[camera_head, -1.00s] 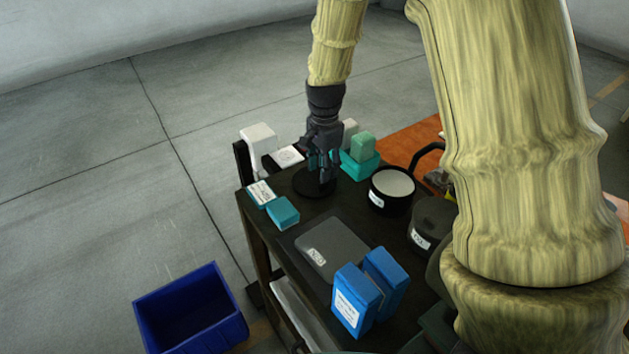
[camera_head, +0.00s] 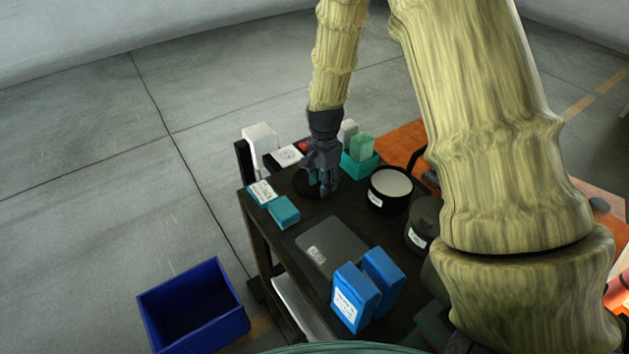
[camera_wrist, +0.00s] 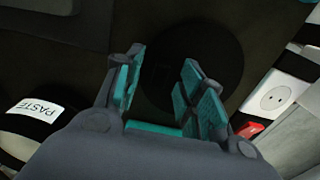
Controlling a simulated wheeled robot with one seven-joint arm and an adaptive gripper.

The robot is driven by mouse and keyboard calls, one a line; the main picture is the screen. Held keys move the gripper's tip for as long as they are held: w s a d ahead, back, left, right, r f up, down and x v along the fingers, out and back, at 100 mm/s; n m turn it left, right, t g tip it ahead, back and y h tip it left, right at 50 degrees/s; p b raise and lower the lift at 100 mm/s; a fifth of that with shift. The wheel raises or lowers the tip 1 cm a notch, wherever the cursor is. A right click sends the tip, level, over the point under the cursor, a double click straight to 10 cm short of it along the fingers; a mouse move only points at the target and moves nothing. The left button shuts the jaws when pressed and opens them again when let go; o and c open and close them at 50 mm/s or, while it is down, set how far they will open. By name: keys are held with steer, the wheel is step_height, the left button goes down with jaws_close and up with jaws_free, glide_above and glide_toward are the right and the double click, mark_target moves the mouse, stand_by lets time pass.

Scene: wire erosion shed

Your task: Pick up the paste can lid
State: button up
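The lid, a flat black disc (camera_head: 303,184), lies on the dark cart top and is partly hidden by my gripper in the head view. In the wrist view it is a dark round shape (camera_wrist: 192,42) beyond the fingertips, hard to tell from the dark surface. My gripper (camera_head: 325,187) points down over the lid's right side. In the wrist view my gripper (camera_wrist: 162,92) is open, with its teal-padded fingers apart and nothing visible between them. I cannot tell whether the fingertips touch the lid. The open black paste can (camera_head: 390,205) with pale contents stands to the right.
Teal boxes (camera_head: 284,211) stand at the left cart edge. A teal tray (camera_head: 360,166) holding blocks and a white socket plate (camera_head: 285,156) are behind. A grey plate (camera_head: 331,246) and blue bottles (camera_head: 356,298) are in front. A blue bin (camera_head: 193,306) stands on the floor.

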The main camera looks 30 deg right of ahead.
steer(key=shift+c, duration=0.4)
jaws_close()
